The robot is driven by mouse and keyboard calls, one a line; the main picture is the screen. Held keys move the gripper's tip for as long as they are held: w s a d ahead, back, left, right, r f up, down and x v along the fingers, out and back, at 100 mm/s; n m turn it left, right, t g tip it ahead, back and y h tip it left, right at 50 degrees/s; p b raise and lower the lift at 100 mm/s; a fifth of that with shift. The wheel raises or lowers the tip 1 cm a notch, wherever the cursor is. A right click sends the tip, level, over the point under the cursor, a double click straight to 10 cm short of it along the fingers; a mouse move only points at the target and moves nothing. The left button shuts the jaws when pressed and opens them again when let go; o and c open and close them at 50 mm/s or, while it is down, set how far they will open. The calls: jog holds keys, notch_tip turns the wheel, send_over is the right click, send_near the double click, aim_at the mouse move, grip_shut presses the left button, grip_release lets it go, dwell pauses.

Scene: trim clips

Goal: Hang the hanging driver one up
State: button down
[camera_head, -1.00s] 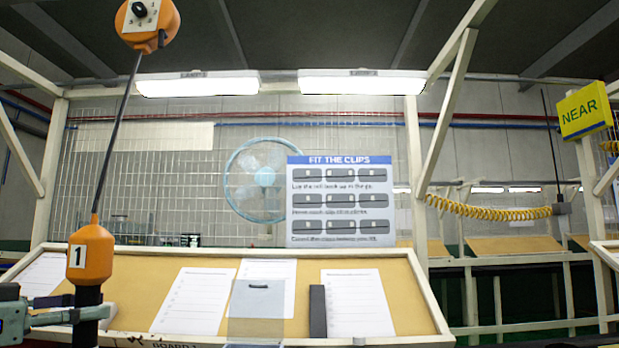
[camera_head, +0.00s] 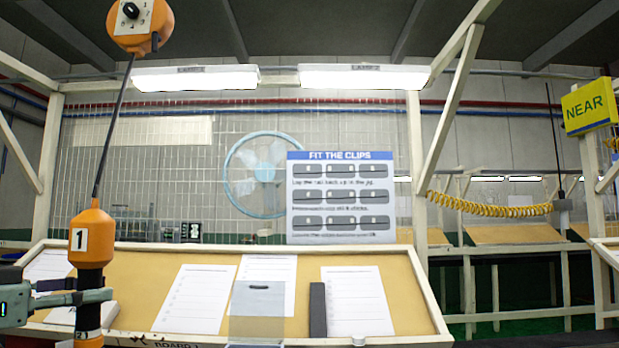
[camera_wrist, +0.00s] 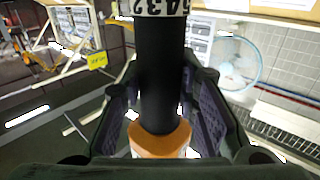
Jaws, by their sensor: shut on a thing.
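The hanging driver marked 1 (camera_head: 92,245) has an orange top and a black body. It hangs upright at the left on a thin dark cord from an orange balancer (camera_head: 140,22) with a numbered dial. My gripper (camera_head: 98,297) comes in from the left edge and is shut around the black body, below the orange top. In the wrist view the black body of the driver (camera_wrist: 162,80) stands between both finger pads, with a white number ring at one end and orange at the other. The driver's lower tip is out of the head view.
A sloped tan board (camera_head: 250,265) with a pale rim lies below, with white sheets, a dark bar (camera_head: 318,310) and a clear grey plate (camera_head: 257,310). A "FIT THE CLIPS" sign (camera_head: 340,197) stands behind. A yellow NEAR sign (camera_head: 588,107) is at the right.

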jog(key=shift+r, duration=0.4)
